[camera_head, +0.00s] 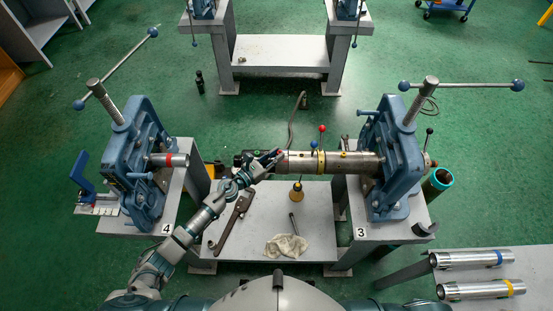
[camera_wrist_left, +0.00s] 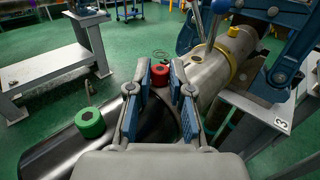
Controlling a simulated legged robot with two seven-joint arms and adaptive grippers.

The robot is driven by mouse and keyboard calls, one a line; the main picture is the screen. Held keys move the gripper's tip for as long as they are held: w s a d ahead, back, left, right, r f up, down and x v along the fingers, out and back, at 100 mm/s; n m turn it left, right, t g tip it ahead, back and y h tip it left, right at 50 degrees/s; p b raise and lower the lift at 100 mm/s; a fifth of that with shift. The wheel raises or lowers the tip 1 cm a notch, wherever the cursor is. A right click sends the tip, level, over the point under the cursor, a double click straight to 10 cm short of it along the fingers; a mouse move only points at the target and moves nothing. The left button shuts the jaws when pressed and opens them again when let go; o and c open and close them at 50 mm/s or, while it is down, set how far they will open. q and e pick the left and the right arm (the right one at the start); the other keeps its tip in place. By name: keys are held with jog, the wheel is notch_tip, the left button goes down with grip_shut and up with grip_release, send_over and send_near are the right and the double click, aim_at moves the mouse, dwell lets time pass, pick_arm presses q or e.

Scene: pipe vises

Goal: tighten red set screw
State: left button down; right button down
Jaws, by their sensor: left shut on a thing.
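The red set screw (camera_wrist_left: 160,75) has a round red head and sits between the fingertips of my left gripper (camera_wrist_left: 161,82) in the left wrist view. The blue-padded fingers are on both sides of it, shut on it. In the head view the left gripper (camera_head: 272,157) reaches in at the left end of the steel pipe assembly (camera_head: 350,162), and a bit of the red set screw (camera_head: 279,152) shows there. A green set screw (camera_wrist_left: 90,122) stands to the left on the same metal body in the wrist view. My right gripper is not in view.
A blue vise (camera_head: 392,160) at stand 3 holds the pipe's right end. Another blue vise (camera_head: 135,165) at stand 4 holds a red-banded pipe (camera_head: 168,160). A lever with a red ball (camera_head: 322,129) rises beside the yellow ring (camera_head: 321,162). A rag (camera_head: 287,245) lies on the low shelf.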

pick_arm(q)
jog(key=shift+w+a+m+g+h+b, duration=0.1)
jog(key=shift+w+m+g+h+b, duration=0.05)
jog(key=shift+m+g+h+b, duration=0.45)
jog(key=shift+r, duration=0.15)
jog(key=c, duration=1.1)
grip_release()
jog(key=shift+o, duration=0.2)
notch_tip(320, 180, up, 10)
jog(key=shift+a, duration=0.1)
